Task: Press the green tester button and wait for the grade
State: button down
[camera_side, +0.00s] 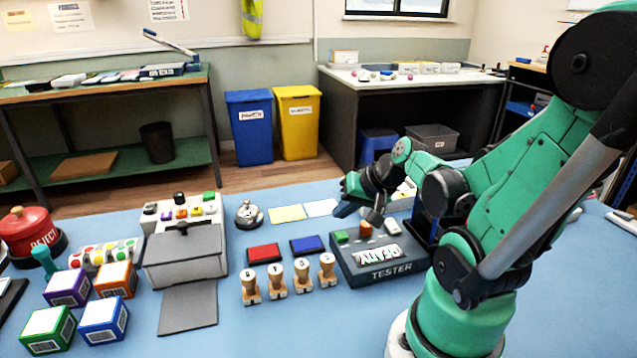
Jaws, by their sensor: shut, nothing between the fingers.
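The dark grey tester (385,268) stands on the blue table at the right of centre, beside my arm's base. Its green button (341,236) is at the back left of its top and is uncovered in this view. A small orange-brown cylinder (365,229) is at the tester's back. My gripper (348,209) is shut and empty. It hangs above and behind the green button, apart from it in the picture; the exact gap is hard to judge.
A red pad (264,254) and a blue pad (307,244) lie left of the tester, with several wooden stamps (301,276) in front. A bell (249,214), a grey lidded box (186,262) and several coloured boxes (103,319) stand further left. The front middle table is clear.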

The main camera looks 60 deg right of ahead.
aim_at(343, 236)
jog(key=shift+f, duration=1)
jog(key=shift+f, duration=0.15)
dwell(1.4)
jog(key=shift+f, duration=0.3)
jog(key=shift+r, duration=0.1)
dwell(0.3)
jog(key=shift+r, duration=0.35)
jog(key=shift+r, duration=2.5)
